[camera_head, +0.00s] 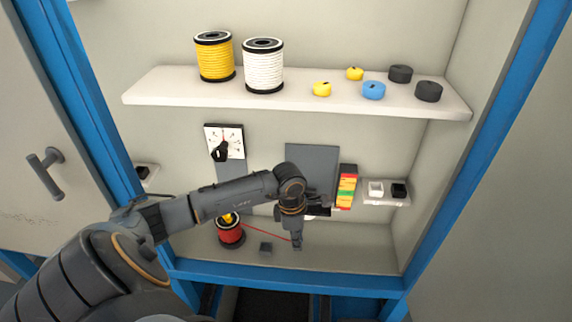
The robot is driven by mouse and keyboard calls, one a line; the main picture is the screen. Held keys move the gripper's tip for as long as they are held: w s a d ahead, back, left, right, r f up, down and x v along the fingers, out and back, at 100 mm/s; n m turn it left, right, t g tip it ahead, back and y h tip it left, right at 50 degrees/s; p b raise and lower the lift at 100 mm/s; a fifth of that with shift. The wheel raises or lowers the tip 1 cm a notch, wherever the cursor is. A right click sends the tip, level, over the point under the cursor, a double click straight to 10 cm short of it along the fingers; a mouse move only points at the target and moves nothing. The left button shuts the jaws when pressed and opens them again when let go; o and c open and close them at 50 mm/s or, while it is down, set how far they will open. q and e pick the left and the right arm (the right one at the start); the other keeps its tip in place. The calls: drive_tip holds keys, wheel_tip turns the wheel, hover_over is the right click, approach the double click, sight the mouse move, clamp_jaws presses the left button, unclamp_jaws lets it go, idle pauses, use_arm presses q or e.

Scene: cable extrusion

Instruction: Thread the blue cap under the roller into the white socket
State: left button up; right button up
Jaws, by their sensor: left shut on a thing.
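My left gripper (297,243) points down in the lower part of the cabinet and is shut. A thin red cable (265,232) runs from a red spool (230,236) to its fingertips, and it holds the cable's end. No blue cap can be made out at the fingertips; they are too small and dark. A white socket (376,188) sits on a small ledge at the right, beside a black one (398,190). The gripper is left of and below it. I cannot make out the roller; my wrist and forearm cover part of the area. My right gripper is not in view.
An upper shelf (300,104) holds yellow and white spools and several yellow, blue and black rolls. A grey panel (312,168) and a red, yellow and green strip (347,187) stand behind my wrist. A dial (224,142) is on the back wall. The lower floor right of the gripper is clear.

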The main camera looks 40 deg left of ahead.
use_arm(q)
drive_tip(key=w+d, duration=0.1)
drive_tip(key=d, duration=0.1)
drive_tip(key=w+d, duration=0.4)
drive_tip(key=shift+d, duration=0.25)
drive_tip(key=shift+w+d+b, duration=0.3)
drive_tip(key=shift+w+d, duration=0.1)
drive_tip(key=shift+d, duration=0.3)
drive_tip(key=shift+w+d, duration=0.1)
drive_tip(key=shift+r, duration=0.1)
idle(0.4)
drive_tip(key=s+d+r+m+g, duration=0.1)
drive_tip(key=d+r+m, duration=0.5)
drive_tip(key=r+m, duration=0.4)
drive_tip(key=s+r+m, duration=0.3)
drive_tip(key=s+m, duration=0.3)
drive_tip(key=m, duration=0.1)
drive_tip(key=s+r+m+g+y, duration=0.1)
drive_tip(key=s+r+m, duration=0.2)
drive_tip(key=s+m, duration=0.4)
drive_tip(key=shift+d+r+m, duration=0.2)
drive_tip(key=shift+r+m, duration=0.2)
drive_tip(key=shift+m, duration=0.3)
